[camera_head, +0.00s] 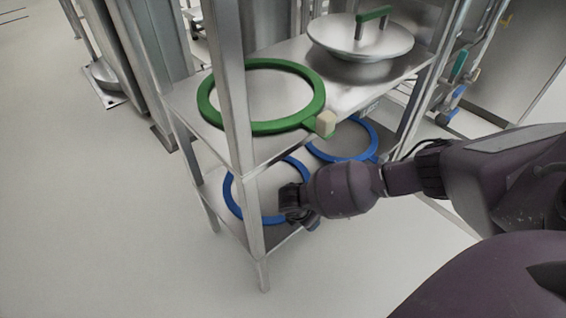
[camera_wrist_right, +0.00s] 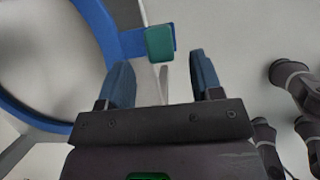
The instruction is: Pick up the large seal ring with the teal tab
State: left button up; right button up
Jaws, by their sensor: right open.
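A large blue seal ring (camera_head: 228,193) lies on the lower shelf in the head view, partly behind the shelf's front leg. In the right wrist view the blue ring (camera_wrist_right: 98,28) carries a teal tab (camera_wrist_right: 160,43) on its right side. My right gripper (camera_head: 290,204) is at the ring's right side in the head view and hides the tab area. In the right wrist view the gripper (camera_wrist_right: 162,80) is open. The tab is just beyond its two fingers, roughly between them, with nothing held. My left gripper is not in view.
Another blue ring (camera_head: 344,158) lies further right on the lower shelf. The front metal leg (camera_head: 236,100) stands close to my gripper. Open floor lies left.

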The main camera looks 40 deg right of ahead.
jog(key=b+x, duration=0.1)
jog(key=x, duration=0.1)
jog(key=b+x, duration=0.1)
jog(key=x, duration=0.2)
jog(key=shift+s, duration=0.25)
jog(key=shift+w+d+f+b, duration=0.1)
jog(key=shift+f+b, duration=0.05)
jog(key=shift+b, duration=0.2)
jog(key=shift+w, duration=0.1)
jog(key=c, duration=1.1)
